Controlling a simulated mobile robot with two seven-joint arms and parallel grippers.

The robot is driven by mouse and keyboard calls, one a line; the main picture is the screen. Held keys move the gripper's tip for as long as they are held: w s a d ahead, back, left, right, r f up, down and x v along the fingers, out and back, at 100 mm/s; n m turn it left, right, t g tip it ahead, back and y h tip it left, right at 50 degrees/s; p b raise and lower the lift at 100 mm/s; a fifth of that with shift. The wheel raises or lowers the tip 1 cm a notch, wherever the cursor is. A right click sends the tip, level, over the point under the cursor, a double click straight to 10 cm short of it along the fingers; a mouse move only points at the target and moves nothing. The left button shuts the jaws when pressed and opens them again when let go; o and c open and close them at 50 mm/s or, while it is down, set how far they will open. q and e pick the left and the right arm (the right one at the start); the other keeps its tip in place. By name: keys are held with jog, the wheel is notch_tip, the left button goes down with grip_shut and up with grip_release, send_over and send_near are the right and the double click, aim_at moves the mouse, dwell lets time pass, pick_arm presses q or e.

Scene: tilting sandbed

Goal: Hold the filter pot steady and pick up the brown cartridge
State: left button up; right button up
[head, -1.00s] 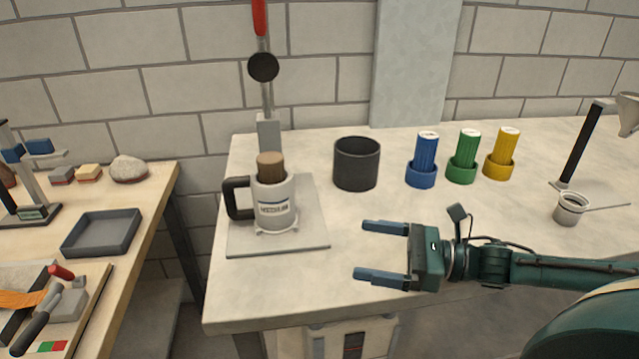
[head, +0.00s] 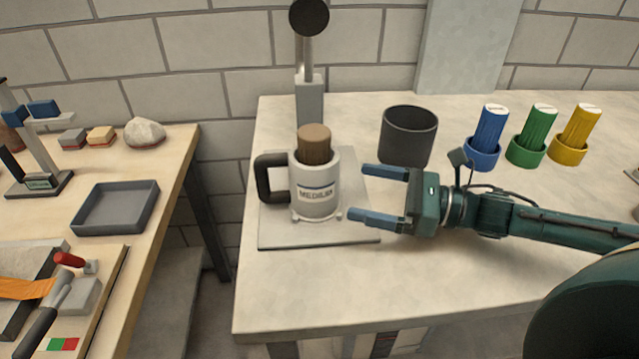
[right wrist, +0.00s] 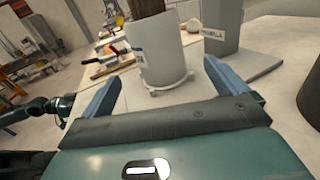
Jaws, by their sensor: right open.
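The filter pot (head: 316,200) is a pale grey cylinder with a dark handle on its left and a label on its front. It stands upright on a flat grey plate (head: 285,238). The brown cartridge (head: 314,145) sticks up out of the pot's top. My right gripper (head: 358,192) is open and empty just right of the pot, its blue fingers pointing at it. In the right wrist view the pot (right wrist: 165,58) stands ahead, between and beyond the open fingers, with the cartridge (right wrist: 146,8) cut off at the top. A teal arm, likely my left, shows at that view's left edge; its jaws are unclear.
A grey post (head: 309,100) with a lever rises behind the pot. A dark open cup (head: 408,137) stands behind my right gripper. Blue (head: 488,130), green (head: 534,130) and yellow (head: 577,130) cartridges stand in matching holders farther right. The bench front is clear.

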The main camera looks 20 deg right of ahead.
aim_at(338, 184)
jog(key=p+x, duration=0.1)
jog(key=x, duration=0.7)
jog(key=shift+w+a+r, duration=0.15)
jog(key=shift+w+a, duration=0.35)
jog(key=shift+a, duration=0.15)
jog(key=c, duration=1.4)
jog(key=shift+o, duration=0.2)
